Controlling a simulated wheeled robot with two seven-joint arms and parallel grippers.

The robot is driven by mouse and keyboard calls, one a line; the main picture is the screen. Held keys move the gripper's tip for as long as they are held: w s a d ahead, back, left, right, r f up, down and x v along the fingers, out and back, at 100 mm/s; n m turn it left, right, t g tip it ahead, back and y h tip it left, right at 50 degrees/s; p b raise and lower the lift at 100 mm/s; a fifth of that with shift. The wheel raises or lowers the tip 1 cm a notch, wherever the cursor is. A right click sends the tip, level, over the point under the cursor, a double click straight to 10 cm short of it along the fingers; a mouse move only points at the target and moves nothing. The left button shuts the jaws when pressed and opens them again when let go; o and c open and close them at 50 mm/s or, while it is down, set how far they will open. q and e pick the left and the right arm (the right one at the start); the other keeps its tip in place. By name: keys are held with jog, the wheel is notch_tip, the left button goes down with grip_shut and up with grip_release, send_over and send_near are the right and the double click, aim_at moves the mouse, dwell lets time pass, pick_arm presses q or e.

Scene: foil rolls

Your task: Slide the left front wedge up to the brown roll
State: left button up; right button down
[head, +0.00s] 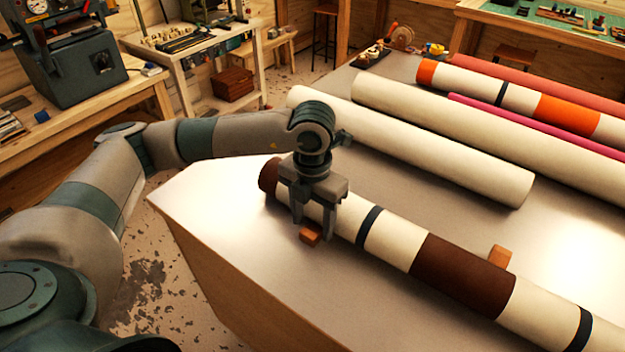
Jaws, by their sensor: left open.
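The brown roll (465,272) is cream with brown bands and dark straps. It lies across the table from the left edge towards the lower right. The left front wedge (310,237), a small orange-brown block, sits on the table at the near side of the roll, close to its left end. My left gripper (310,220) is open and points down over this wedge, with its fingers partly in front of the roll. The fingers hide part of the wedge, so I cannot tell whether it touches the roll. My right gripper is not in view.
Another wooden wedge (500,256) stands at the far side of the brown roll. Cream rolls (420,150), an orange-banded roll (568,117) and a magenta roll (540,128) lie farther back. The table (215,200) is bare at its near left corner.

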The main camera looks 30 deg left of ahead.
pick_arm(q)
notch_tip(320, 180, up, 9)
jog(key=b, duration=0.2)
notch_tip(320, 180, up, 5)
jog(key=b, duration=0.1)
send_over(313, 230)
jog(key=shift+r, duration=1.2)
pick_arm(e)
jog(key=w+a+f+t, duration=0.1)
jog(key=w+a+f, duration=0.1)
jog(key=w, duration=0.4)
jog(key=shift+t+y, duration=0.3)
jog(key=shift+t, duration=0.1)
